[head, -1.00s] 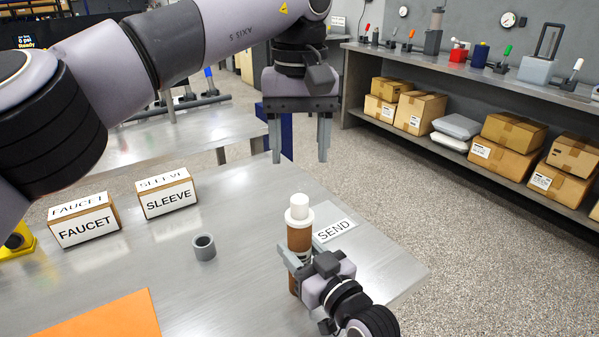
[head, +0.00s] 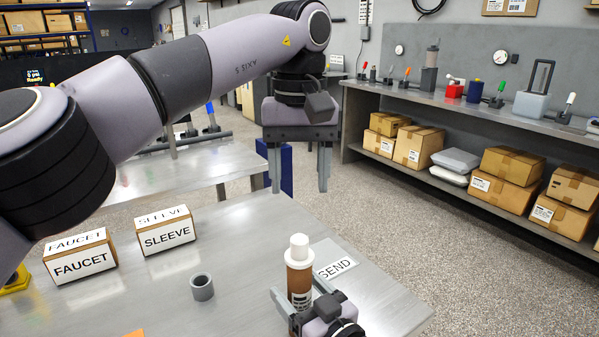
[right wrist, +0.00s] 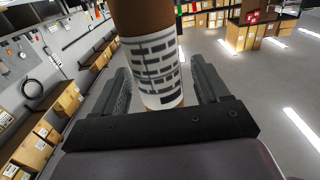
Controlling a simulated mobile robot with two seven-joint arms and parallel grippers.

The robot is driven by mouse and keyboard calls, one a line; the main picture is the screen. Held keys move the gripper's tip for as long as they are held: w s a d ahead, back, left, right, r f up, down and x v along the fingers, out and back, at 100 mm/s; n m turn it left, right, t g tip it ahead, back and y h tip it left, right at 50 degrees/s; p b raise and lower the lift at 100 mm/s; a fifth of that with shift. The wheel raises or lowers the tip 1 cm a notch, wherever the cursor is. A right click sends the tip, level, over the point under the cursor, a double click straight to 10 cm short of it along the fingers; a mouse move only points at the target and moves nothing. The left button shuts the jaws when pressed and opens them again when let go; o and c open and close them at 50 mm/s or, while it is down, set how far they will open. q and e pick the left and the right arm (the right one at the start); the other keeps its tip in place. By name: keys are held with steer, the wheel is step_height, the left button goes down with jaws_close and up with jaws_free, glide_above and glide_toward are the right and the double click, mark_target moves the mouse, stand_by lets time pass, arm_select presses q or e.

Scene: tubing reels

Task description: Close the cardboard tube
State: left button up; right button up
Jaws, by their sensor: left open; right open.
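The brown cardboard tube (head: 299,280) stands upright on the metal table, with a white stepped cap (head: 299,248) on its top end. Whether the cap is fully pressed in I cannot tell. My right gripper (head: 298,286) is open, with its fingers either side of the tube's lower part. In the right wrist view the tube, with its white dark-barred label (right wrist: 158,70), stands between the spread fingers (right wrist: 162,75), with gaps visible beside it. My left gripper (head: 299,188) is open and empty, pointing down high above the cap in the picture.
A SEND card (head: 335,260) lies beside the tube near the table's right edge. A grey ring (head: 202,288) stands to the left. FAUCET (head: 80,257) and SLEEVE (head: 163,231) boxes stand farther left. A shelf with cartons (head: 511,164) is beyond the aisle.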

mark_target(306, 299)
steer(key=shift+v, duration=3.55)
steer(key=shift+f, duration=0.1)
